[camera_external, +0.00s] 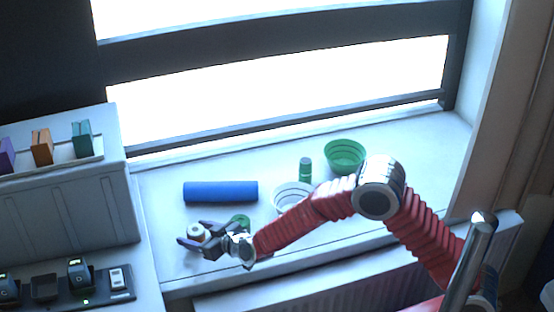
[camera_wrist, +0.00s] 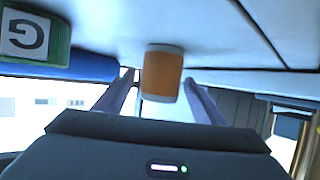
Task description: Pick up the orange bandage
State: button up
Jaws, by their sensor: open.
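The orange bandage (camera_wrist: 161,74) is a short roll with a pale rim, near the middle of the wrist view. In the external view, a small roll with a white end (camera_external: 196,230), apparently the bandage, is on the sill at my gripper (camera_external: 192,235). Its orange side hardly shows there. My gripper is open, and its two dark fingertips show in the wrist view (camera_wrist: 160,82) to either side of the bandage. I cannot tell whether the bandage is fully between the fingers or just beyond them. No contact is visible.
A green roll (camera_external: 241,219) lies close beside my gripper; a lettered green roll also shows in the wrist view (camera_wrist: 35,38). A blue roll (camera_external: 220,191) lies behind. A white bowl (camera_external: 281,207), green bottle (camera_external: 305,170) and green bowl (camera_external: 345,152) stand farther right.

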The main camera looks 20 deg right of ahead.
aim_at(197, 227)
jog(key=shift+c, duration=0.5)
jog(key=c, duration=1)
jog(key=shift+c, duration=0.2)
notch_tip(197, 227, up, 10)
dwell(0.4)
